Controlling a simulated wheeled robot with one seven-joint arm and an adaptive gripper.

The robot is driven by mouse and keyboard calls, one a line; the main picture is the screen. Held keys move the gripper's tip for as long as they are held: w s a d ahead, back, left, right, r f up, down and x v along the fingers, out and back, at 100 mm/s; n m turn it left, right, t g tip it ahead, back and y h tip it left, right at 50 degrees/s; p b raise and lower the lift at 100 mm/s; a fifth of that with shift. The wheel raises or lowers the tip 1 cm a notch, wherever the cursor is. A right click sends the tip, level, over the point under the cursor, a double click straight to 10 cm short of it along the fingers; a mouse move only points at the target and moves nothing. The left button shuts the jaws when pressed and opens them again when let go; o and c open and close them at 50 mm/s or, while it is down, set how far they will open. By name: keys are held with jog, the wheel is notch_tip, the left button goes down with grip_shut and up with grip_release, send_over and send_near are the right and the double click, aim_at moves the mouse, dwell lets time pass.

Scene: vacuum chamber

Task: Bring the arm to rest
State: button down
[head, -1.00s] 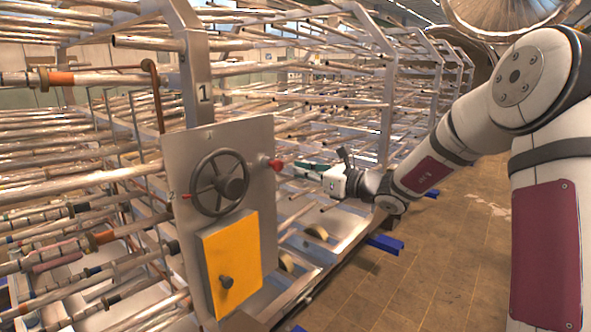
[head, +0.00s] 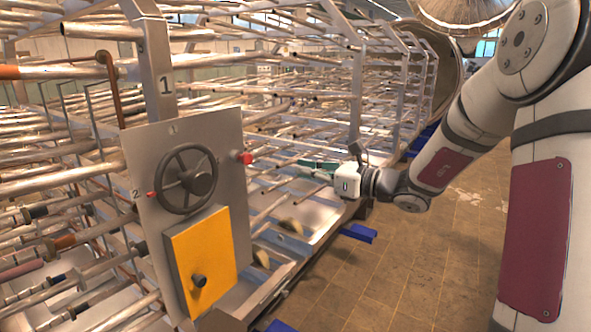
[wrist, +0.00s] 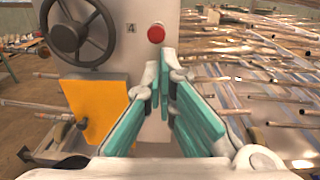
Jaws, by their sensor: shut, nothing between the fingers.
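My gripper (head: 312,165) is at the end of my arm, right of the grey panel in the head view. In the wrist view its teal-padded fingers (wrist: 164,98) come together at the tips with nothing between them. Past the tips is the grey panel (wrist: 190,22) with a red button (wrist: 156,34) and a dark handwheel (wrist: 78,32). A yellow cover (wrist: 95,103) with a dark knob is at the lower left. The fingertips look apart from the red button, though the exact gap cannot be told.
The panel (head: 140,150), its handwheel (head: 186,180) and yellow cover (head: 205,258) stand left of my gripper. Racks of metal pipes (head: 290,98) fill the left and back. Blue blocks (head: 358,233) lie near the rack's foot. The tiled floor (head: 420,275) is clear.

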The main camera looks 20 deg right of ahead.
jog(key=s+a+f+n+g+h, duration=0.1)
jog(key=s+a+n+g+h, duration=0.1)
jog(key=s+a+n+g, duration=1)
jog(key=s+d+n+t+h, duration=0.2)
jog(key=s+n+h, duration=0.2)
jog(key=s+n, duration=0.4)
jog(key=s+d+n+t+h, duration=0.1)
jog(key=s+d+n+h, duration=0.2)
jog(key=s, duration=1)
jog(key=shift+r+n+t+h, duration=0.15)
jog(key=shift+n+t+h, duration=0.25)
jog(key=shift+n+h, duration=1.45)
jog(key=shift+n+y, duration=0.75)
